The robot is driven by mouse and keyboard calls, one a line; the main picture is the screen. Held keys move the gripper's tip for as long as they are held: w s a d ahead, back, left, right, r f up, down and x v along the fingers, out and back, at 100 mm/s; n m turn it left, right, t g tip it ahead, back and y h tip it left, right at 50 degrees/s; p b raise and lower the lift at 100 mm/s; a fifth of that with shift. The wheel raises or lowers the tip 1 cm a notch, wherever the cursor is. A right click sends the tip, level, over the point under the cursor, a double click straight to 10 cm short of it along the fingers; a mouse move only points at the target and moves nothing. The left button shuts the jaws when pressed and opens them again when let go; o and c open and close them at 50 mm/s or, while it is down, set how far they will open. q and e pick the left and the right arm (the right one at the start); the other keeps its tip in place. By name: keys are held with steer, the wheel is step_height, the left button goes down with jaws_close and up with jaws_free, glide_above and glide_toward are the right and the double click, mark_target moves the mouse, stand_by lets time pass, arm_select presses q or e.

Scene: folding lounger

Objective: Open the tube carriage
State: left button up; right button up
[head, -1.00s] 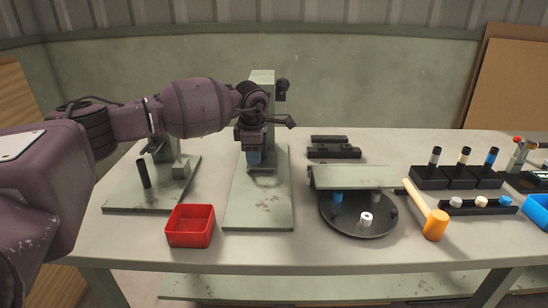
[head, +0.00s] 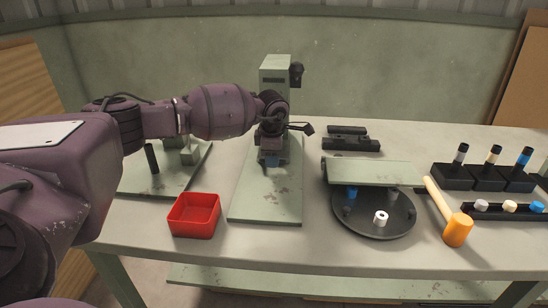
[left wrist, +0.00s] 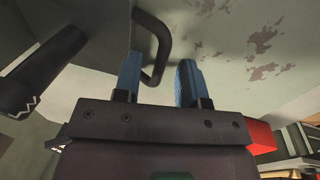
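The green upright stand (head: 275,72) rises from a worn green base plate (head: 268,207) at the middle of the table. I cannot tell which part is the tube carriage; my arm hides the stand's lower front. My left gripper (head: 271,160) is in front of the stand, low over the plate, fingers down. In the left wrist view the blue fingers of the left gripper (left wrist: 157,82) are apart. A bent black handle (left wrist: 162,45) reaches between them; a gap shows on its right, and contact on the left is unclear. My right gripper is out of view.
A red bin (head: 194,215) stands left of the plate. A round black turntable (head: 375,222) under a green cover (head: 372,173) is to the right. An orange mallet (head: 457,229) lies beyond it. Black blocks (head: 350,143) lie behind. Another green fixture (head: 155,180) stands left.

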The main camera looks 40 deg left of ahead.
arm_select(q)
steer(key=c, duration=0.7)
jaws_close()
